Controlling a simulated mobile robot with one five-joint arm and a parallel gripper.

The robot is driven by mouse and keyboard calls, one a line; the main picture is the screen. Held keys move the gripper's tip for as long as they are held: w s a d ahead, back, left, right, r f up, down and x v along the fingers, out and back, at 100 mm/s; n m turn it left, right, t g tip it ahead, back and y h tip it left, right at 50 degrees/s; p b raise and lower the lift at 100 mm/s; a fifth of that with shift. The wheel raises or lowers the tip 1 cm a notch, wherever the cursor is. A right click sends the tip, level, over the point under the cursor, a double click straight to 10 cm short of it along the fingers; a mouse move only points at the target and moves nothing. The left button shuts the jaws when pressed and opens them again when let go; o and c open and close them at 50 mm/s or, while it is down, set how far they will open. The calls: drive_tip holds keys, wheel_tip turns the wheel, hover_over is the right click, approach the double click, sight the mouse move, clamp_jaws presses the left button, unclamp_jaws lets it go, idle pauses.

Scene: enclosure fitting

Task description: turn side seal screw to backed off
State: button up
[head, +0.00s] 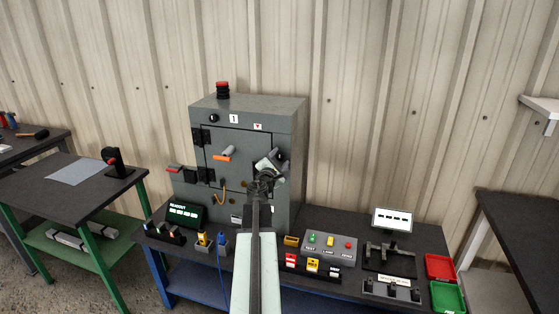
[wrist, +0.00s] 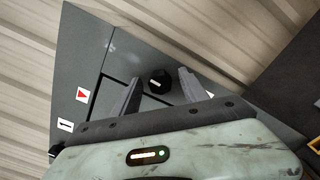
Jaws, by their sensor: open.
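A black round knob with a white mark, which looks like the side seal screw (wrist: 159,83), is on the front of the grey enclosure (head: 275,112) beside the door's edge. In the wrist view it lies between the two spread fingers of my gripper (wrist: 158,77), with a gap on both sides. I cannot tell how far the fingertips are from it in depth. In the head view my gripper (head: 271,162) is at the enclosure's right front, and it and my arm largely hide the screw there. The fingers hold nothing.
The enclosure door has an orange-tipped handle (head: 222,157).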

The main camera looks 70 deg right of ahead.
drive_tip(key=a, duration=0.7)
drive_tip(key=shift+s+a, duration=0.25)
drive_tip(key=shift+a, duration=0.15)
